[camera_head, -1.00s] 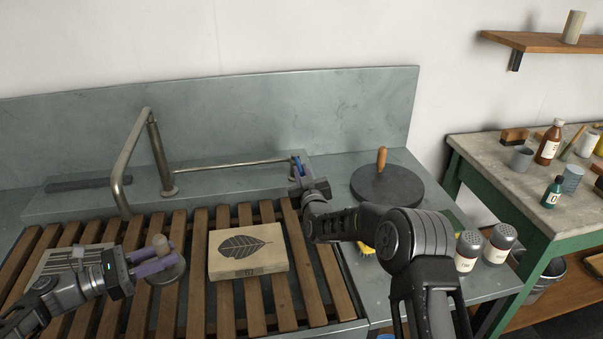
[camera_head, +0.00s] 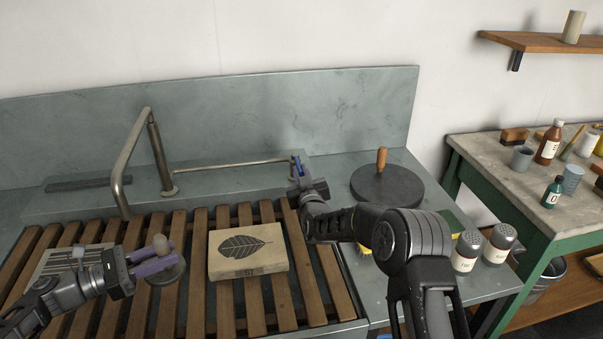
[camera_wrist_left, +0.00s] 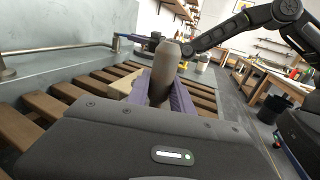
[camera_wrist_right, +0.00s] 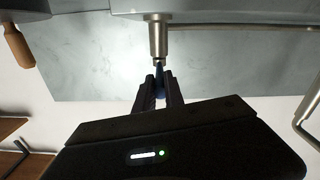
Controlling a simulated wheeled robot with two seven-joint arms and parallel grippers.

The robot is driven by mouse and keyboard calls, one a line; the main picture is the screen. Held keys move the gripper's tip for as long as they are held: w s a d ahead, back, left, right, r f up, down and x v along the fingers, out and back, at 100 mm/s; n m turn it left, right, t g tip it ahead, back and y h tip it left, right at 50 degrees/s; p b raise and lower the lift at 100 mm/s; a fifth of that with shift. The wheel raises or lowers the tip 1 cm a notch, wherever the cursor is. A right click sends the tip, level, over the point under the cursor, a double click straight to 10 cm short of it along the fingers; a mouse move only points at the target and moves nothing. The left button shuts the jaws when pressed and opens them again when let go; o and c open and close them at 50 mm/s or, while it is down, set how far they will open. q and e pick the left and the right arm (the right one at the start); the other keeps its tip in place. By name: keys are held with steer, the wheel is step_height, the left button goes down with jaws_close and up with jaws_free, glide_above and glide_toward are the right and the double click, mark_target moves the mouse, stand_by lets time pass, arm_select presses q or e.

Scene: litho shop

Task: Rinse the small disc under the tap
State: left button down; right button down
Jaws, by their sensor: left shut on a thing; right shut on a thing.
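The small disc (camera_head: 172,274) is dark and round, low over the wooden slats at the left in the head view; I cannot tell if it touches them. My left gripper (camera_head: 154,258) has purple fingers shut on its upright knob (camera_wrist_left: 166,66). The tap's bent grey pipe (camera_head: 127,160) stands behind and left of the disc. A thin metal rod (camera_head: 230,165) runs right from the pipe's foot to a blue tip (camera_wrist_right: 159,84). My right gripper (camera_wrist_right: 160,88) is shut on that blue tip. I see no water running from the pipe.
A pale stone block with a leaf print (camera_head: 245,249) lies on the slats right of the disc. A printed pale slab (camera_head: 62,262) lies partly behind my left gripper. A large dark disc (camera_head: 385,187) with a wooden handle and two shakers (camera_head: 467,253) stand on the right counter.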

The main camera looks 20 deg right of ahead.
steer(key=a+m+h, duration=0.1)
steer(key=m+h, duration=0.1)
steer(key=h, duration=0.1)
steer(key=shift+w+a+g, duration=0.15)
steer(key=shift+a+g, duration=0.15)
steer(key=shift+a, duration=0.1)
steer(key=c, duration=1.4)
jaws_free()
steer(key=shift+c, duration=0.2)
steer(key=v, duration=1.2)
steer(key=shift+a, duration=0.15)
